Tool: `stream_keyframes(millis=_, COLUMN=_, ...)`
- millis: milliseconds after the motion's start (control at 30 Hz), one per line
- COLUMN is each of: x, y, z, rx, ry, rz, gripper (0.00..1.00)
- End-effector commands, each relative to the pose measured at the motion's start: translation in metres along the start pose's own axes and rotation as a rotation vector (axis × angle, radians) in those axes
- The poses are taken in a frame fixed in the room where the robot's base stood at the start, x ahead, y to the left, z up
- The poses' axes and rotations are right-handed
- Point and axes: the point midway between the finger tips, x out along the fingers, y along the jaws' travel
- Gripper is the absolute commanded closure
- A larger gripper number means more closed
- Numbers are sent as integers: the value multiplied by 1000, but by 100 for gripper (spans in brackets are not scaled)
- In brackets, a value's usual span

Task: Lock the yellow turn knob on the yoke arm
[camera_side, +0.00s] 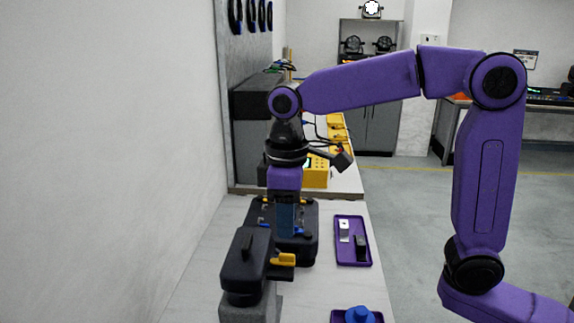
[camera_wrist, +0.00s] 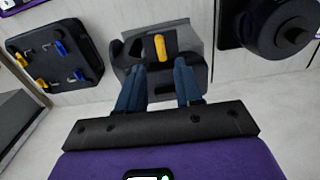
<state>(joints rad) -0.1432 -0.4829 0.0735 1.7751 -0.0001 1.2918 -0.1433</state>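The yellow turn knob (camera_wrist: 160,46) shows in the wrist view as an upright bar on a dark fixture part (camera_wrist: 133,48), just beyond and between my fingertips. In the side view the knob (camera_side: 284,259) sticks out to the right from the black fixture (camera_side: 243,262), which rests on a grey block (camera_side: 250,308). My gripper (camera_wrist: 160,66) has its two blue fingers apart, with nothing held between them. In the side view my gripper (camera_side: 287,230) points down, above and apart from the knob. I cannot make out the yoke arm separately.
A black plate with yellow and blue clips (camera_wrist: 55,82) lies left in the wrist view; a dark round part (camera_wrist: 278,28) is at right. In the side view, a purple tray (camera_side: 350,262) holds small parts, and another tray (camera_side: 335,317) holds a blue knob (camera_side: 360,314).

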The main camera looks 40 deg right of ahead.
Motion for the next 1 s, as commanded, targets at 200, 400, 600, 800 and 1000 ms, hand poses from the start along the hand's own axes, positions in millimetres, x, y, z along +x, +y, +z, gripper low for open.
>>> stream_keyframes(millis=200, x=-46, y=0, z=-1, rx=1, ry=5, rz=1, gripper=65)
stream_keyframes(millis=400, x=-79, y=0, z=0, rx=1, ry=4, rz=1, gripper=65)
stream_keyframes(millis=600, x=-98, y=0, z=0, rx=1, ry=1, rz=0, gripper=65)
stream_keyframes(millis=800, x=-104, y=0, z=0, rx=1, ry=-1, rz=0, gripper=65)
stream_keyframes(millis=1000, x=-105, y=0, z=0, rx=1, ry=-1, rz=0, gripper=65)
